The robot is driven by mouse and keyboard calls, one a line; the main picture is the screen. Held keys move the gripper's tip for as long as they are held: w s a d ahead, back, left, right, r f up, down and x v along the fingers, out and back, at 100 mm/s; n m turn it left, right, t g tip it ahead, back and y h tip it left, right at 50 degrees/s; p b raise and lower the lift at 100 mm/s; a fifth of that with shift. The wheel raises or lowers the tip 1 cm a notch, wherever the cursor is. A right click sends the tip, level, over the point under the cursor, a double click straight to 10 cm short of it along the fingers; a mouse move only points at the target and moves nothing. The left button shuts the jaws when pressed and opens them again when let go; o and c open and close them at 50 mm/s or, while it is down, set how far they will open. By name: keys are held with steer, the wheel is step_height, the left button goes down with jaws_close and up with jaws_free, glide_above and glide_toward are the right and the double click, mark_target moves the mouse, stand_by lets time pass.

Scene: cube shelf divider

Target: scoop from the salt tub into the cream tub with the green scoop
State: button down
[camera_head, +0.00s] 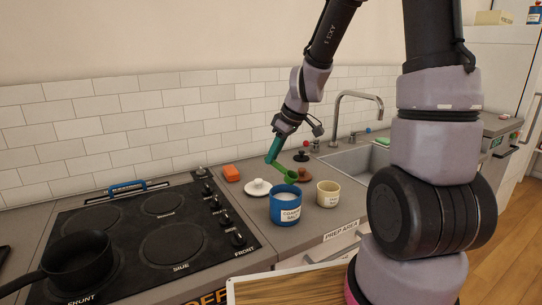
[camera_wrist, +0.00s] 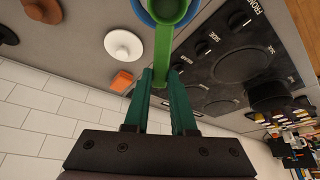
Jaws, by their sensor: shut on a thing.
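The salt tub (camera_head: 286,213) is blue, with a white label reading coarse salt and pale salt inside. The cream tub (camera_head: 328,195) stands just right of it in the head view. My gripper (camera_head: 272,156), with teal fingers, is shut on the handle of the green scoop (camera_head: 284,171). The scoop slants down, its bowl at the salt tub's rim. In the wrist view the scoop (camera_wrist: 162,45) runs up from between my gripper's fingers (camera_wrist: 163,78), its bowl overlapping the salt tub (camera_wrist: 143,10). I cannot tell whether the bowl holds salt. The cream tub is out of the wrist view.
A white lid (camera_head: 257,188) and an orange block (camera_head: 231,173) lie left of the salt tub. A brown lid (camera_head: 304,175) and a black knobbed object (camera_head: 301,156) lie behind. The stove (camera_head: 165,240) is left, the sink (camera_head: 352,160) right.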

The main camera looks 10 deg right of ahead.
mark_target(279, 170)
steer(key=shift+s+d+r+t+y, duration=0.2)
steer(key=shift+s+d+t+y, duration=0.15)
steer(key=shift+t+y, duration=0.2)
steer(key=shift+r, duration=0.1)
stand_by(0.4)
steer(key=shift+f, duration=4.2)
steer(key=shift+w+r, duration=0.15)
